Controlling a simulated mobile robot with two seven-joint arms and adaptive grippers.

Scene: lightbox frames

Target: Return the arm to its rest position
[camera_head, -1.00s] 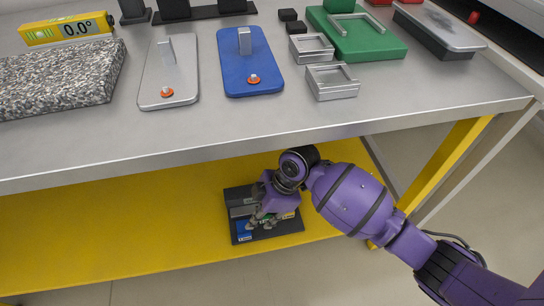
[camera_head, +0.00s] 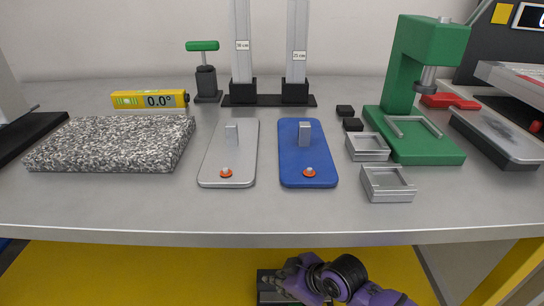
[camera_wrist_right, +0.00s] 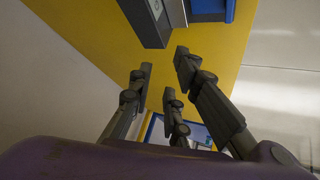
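My right arm, purple, reaches from the lower right to the yellow lower shelf (camera_head: 150,275). My right gripper (camera_head: 284,282) is low in the head view, over or beside a dark tray (camera_head: 267,294), mostly cut off by the picture's bottom edge. In the right wrist view the three grey fingers of this gripper (camera_wrist_right: 163,72) are spread apart with nothing between them. A dark grey box-like part (camera_wrist_right: 150,20) and a blue part (camera_wrist_right: 230,10) lie beyond the fingertips. Whether the fingers touch the tray cannot be told. My left gripper is not in view.
The metal table (camera_head: 120,208) is above the arm, its front edge close. On it stand a granite slab (camera_head: 110,145), a yellow level (camera_head: 150,99), silver (camera_head: 230,165) and blue (camera_head: 306,165) plates, a green press (camera_head: 415,135) and small metal frames (camera_head: 388,184).

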